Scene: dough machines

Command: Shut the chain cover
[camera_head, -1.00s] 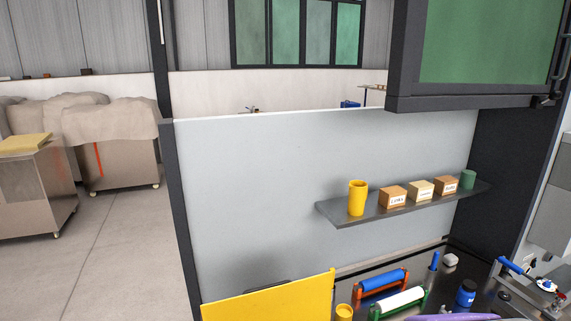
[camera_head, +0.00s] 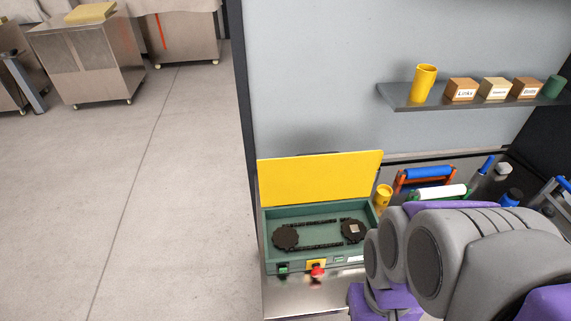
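The chain cover (camera_head: 320,178) is a flat yellow panel. It stands raised and open along the back edge of a green box (camera_head: 268,228) on the bench. Inside the open box, a dark chain (camera_head: 318,247) runs round two dark sprockets, a left one (camera_head: 286,237) and a right one (camera_head: 352,231). A yellow latch (camera_head: 316,264) is on the front of the box, with a small red knob just below it. My grey and purple arm is at the lower right, close to the box's right side. I cannot make out my gripper's fingers.
A yellow cup (camera_head: 384,195) stands just right of the cover. Blue and white rollers (camera_head: 428,173) lie further right. A shelf (camera_head: 405,96) on the wall holds a yellow container and small boxes. Open floor (camera_head: 150,190) is at the left.

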